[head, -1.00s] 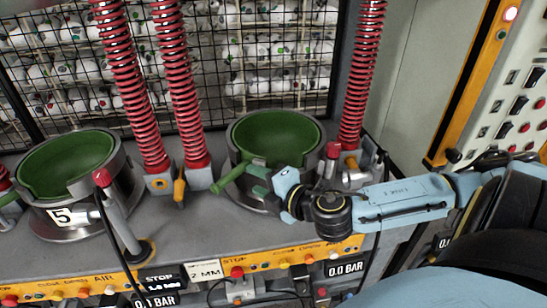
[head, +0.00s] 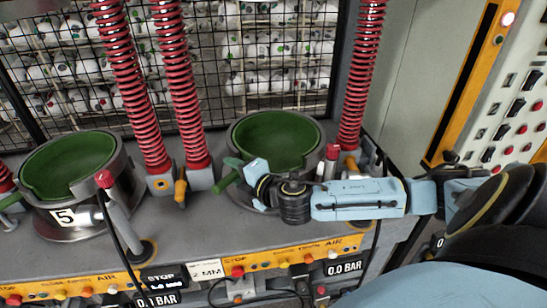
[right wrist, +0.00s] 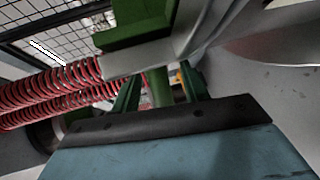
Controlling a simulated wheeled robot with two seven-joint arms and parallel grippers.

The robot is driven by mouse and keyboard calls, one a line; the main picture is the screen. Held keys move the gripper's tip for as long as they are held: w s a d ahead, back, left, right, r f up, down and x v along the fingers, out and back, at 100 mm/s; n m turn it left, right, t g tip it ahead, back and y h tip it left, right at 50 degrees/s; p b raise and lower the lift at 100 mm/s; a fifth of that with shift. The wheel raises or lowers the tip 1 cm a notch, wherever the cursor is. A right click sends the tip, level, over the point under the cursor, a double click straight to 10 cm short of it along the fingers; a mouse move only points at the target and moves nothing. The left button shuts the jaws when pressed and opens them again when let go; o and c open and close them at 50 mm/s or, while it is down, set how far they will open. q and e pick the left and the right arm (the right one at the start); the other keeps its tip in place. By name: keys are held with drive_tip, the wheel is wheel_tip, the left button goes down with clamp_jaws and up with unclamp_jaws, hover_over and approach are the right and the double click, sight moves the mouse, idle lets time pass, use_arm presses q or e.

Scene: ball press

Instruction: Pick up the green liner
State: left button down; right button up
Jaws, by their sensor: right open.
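Two green liners sit in metal cups in the head view. The right liner (head: 278,135) is bowl-shaped, with a green handle (head: 226,181) sticking out at its lower left. The left liner (head: 68,165) sits in the cup marked 5. My right gripper (head: 241,174) is at the front left of the right cup, by the handle. In the right wrist view its green fingers (right wrist: 160,85) are apart, with the handle (right wrist: 158,90) showing between them and the liner's edge (right wrist: 140,22) beyond. The gripper hides part of the cup's front. My left gripper is not in view.
Red coiled springs (head: 181,80) rise between the cups, and another (head: 362,75) stands right of the right cup. A red-topped lever (head: 118,213) stands by the left cup. A yellow button panel (head: 285,253) runs along the front. A wire mesh (head: 240,50) closes the back.

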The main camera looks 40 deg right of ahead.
clamp_jaws()
drive_tip(key=shift+r, duration=0.15)
idle(0.4)
wheel_tip(320, 180, up, 18)
drive_tip(key=p, duration=0.2)
idle(0.5)
